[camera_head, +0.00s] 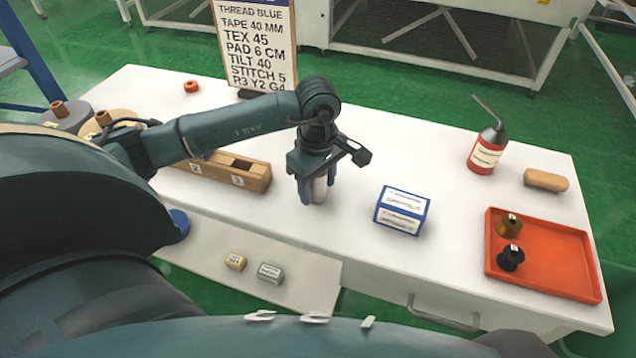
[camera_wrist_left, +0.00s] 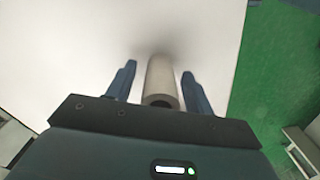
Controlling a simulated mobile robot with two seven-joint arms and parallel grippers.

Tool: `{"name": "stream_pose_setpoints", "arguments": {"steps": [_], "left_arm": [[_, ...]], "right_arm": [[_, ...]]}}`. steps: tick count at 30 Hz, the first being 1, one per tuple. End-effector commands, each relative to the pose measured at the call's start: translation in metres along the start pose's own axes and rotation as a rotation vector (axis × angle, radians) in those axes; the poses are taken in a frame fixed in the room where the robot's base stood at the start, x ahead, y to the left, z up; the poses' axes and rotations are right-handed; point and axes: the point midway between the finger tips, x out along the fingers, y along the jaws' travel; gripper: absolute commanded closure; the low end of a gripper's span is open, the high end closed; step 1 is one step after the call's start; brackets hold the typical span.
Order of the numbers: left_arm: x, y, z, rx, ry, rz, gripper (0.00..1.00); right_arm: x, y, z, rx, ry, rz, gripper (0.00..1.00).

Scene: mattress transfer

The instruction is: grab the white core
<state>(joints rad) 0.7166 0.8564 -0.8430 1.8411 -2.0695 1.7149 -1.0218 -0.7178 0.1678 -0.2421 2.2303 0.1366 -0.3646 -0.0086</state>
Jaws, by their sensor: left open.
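The white core (camera_head: 319,190) is a small pale cylinder standing on the white table. In the left wrist view the core (camera_wrist_left: 161,84) shows as a hollow tube between the two blue fingers. My left gripper (camera_head: 318,192) is over it with its fingers on either side, pointing down. In the left wrist view the gripper (camera_wrist_left: 160,85) is open, with a gap on both sides of the core. The core's upper end is hidden by the gripper in the head view. My right gripper is not in view.
A wooden block with numbered slots (camera_head: 245,177) lies left of the core. A blue and white box (camera_head: 402,211) stands to its right. Farther right are a red oil can (camera_head: 487,152), a brush-like block (camera_head: 545,180) and an orange tray (camera_head: 545,270) with two small items. A sign (camera_head: 255,40) stands behind.

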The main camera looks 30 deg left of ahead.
Motion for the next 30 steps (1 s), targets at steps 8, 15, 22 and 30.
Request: {"name": "stream_pose_setpoints", "arguments": {"steps": [8,15,22,30], "left_arm": [[0.0007,0.0002,0.0001,0.0,0.0,0.0,0.53],[0.0005,0.0002,0.0002,0.0,-0.001,0.0,0.72],[0.0003,0.0002,0.0001,0.0,-0.001,0.001,0.91],[-0.0005,0.0004,0.0001,0.0,0.0,0.001,0.96]], "right_arm": [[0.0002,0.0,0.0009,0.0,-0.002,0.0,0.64],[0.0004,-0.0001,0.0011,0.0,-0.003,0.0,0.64],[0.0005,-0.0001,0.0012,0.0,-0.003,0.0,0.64],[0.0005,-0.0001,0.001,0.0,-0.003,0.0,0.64]]}}
